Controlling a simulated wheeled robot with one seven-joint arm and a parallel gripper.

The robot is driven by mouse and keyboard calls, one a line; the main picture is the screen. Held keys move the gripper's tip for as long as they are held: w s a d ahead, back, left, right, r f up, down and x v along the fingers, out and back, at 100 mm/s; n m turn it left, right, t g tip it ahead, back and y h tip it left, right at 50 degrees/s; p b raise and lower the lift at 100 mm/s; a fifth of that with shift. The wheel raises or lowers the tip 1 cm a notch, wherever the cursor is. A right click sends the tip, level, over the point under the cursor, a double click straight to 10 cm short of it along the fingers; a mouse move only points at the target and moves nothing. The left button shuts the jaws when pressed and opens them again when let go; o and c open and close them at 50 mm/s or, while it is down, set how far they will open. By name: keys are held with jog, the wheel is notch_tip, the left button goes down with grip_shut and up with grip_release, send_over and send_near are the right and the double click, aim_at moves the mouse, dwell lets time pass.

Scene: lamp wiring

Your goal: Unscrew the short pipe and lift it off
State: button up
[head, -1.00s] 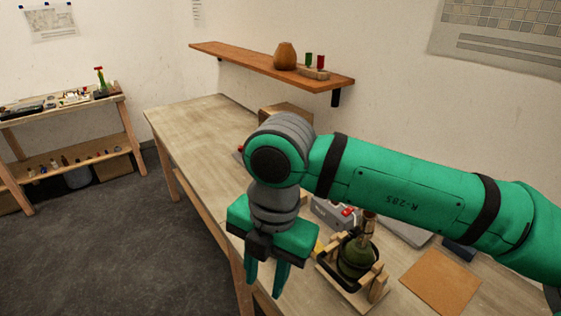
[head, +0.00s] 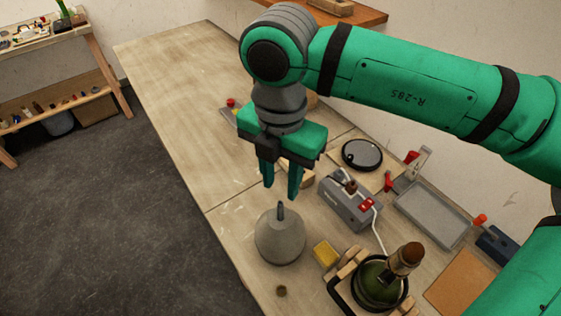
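A short dark pipe (head: 281,212) stands upright from the top of a grey, rounded lamp body (head: 279,240) near the table's front edge. My gripper (head: 280,193) points down with its two green fingers apart and nothing between them. In the head view its fingertips show just above the pipe's top end. They do not appear to touch the pipe, though the exact height gap is hard to tell. Where the pipe meets the body is small in view, so its thread cannot be seen.
A green bottle (head: 376,285) with a cork lies in a wooden cradle at the front right. A yellow block (head: 326,254) sits between it and the lamp body. A grey box with red switches (head: 350,205) and a grey tray (head: 433,214) stand behind. The table's left part is clear.

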aim_at(280, 203)
notch_tip(280, 203, down, 10)
jog(key=shift+f, duration=0.15)
dwell(0.4)
grip_shut()
